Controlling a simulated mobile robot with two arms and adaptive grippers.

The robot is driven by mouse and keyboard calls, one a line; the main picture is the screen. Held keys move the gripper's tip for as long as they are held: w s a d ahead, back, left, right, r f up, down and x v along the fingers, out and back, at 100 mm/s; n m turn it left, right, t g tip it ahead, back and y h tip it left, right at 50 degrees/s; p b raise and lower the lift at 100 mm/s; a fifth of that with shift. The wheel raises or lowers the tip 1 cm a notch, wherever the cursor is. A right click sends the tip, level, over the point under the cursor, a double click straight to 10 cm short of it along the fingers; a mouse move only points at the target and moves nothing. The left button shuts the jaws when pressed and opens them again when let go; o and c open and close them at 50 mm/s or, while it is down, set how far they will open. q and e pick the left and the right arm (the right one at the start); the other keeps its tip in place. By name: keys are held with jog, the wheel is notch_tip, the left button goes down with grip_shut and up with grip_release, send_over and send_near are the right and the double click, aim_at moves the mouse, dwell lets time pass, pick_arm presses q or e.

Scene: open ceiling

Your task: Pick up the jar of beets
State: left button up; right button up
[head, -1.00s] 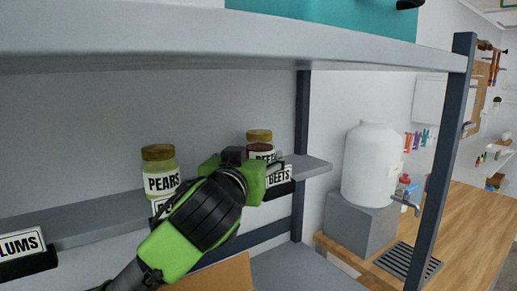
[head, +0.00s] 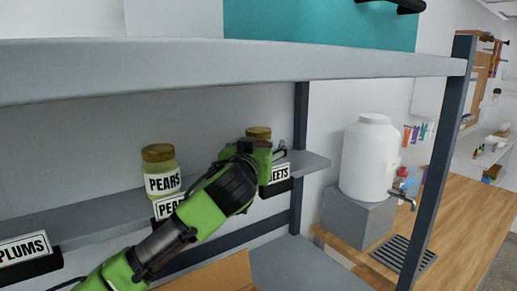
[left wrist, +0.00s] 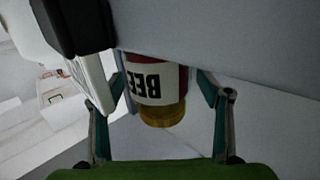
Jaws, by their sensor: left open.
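The jar of beets stands on the grey shelf. In the head view only its gold lid (head: 258,132) shows clearly, with its body hidden behind my left gripper (head: 270,154). In the left wrist view the jar of beets (left wrist: 154,82) appears upside down, with dark red contents, a white label and a gold lid. My left gripper is open, with one finger on each side of the jar. I cannot tell whether either finger touches it. My right gripper is not in view.
A jar of pears (head: 161,172) stands left on the same shelf (head: 95,212). Label holders for beets (head: 278,176), pears and plums (head: 25,252) line its front edge. An upper shelf (head: 230,75) runs above my arm. A white dispenser (head: 369,160) stands right.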

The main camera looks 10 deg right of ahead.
pick_arm(q)
jog(key=c, duration=1.4)
jog(key=shift+r, duration=0.1)
jog(key=c, duration=0.3)
